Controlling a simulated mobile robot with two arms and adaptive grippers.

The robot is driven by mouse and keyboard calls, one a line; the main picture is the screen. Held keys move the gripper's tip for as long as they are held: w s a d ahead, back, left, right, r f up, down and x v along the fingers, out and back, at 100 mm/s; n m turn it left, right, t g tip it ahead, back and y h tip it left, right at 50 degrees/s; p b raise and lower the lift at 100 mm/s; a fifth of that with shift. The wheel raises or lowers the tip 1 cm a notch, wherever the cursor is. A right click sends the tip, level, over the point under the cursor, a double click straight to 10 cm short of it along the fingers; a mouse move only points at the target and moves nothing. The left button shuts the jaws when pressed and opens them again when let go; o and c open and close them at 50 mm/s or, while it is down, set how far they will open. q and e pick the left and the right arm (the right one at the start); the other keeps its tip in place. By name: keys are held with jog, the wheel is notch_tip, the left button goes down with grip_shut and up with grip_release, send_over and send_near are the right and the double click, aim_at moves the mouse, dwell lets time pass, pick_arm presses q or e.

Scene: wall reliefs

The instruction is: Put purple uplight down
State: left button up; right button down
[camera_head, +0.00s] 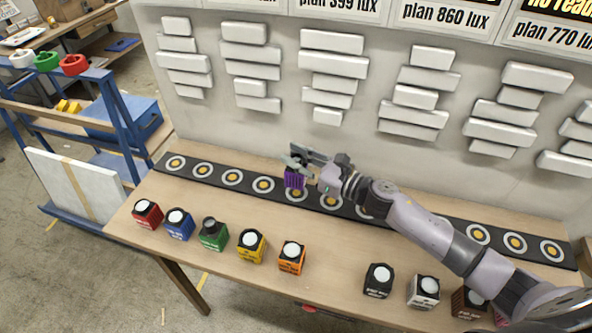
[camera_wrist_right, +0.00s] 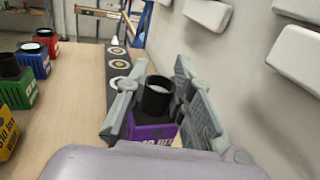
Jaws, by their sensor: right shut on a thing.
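The purple uplight (camera_head: 293,179) is a small purple block. In the right wrist view its purple body (camera_wrist_right: 147,131) carries a black cylinder with a pale top. My right gripper (camera_head: 300,158) is shut on the purple uplight, with one finger on each side of it. The uplight looks upright, over the black strip (camera_head: 218,181) with white-and-orange ringed spots. I cannot tell whether its base touches the strip. The spot around it is partly hidden by the uplight and my arm. My left gripper is in neither view.
Red (camera_head: 147,214), blue (camera_head: 179,224), green (camera_head: 213,234), yellow (camera_head: 251,246) and orange (camera_head: 292,257) uplights line the table front. Black (camera_head: 378,281) and white (camera_head: 424,291) ones stand further right. The wall with pale relief blocks (camera_head: 334,64) rises behind the strip.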

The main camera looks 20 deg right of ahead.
jog(key=shift+f, duration=2)
jog(key=shift+f, duration=0.1)
jog(key=c, duration=1.4)
grip_release()
jog(key=b+v, duration=0.3)
jog(key=v, duration=0.7)
jog(key=shift+s+d, duration=0.15)
jog(key=shift+b+v, duration=0.35)
jog(key=shift+v, duration=0.45)
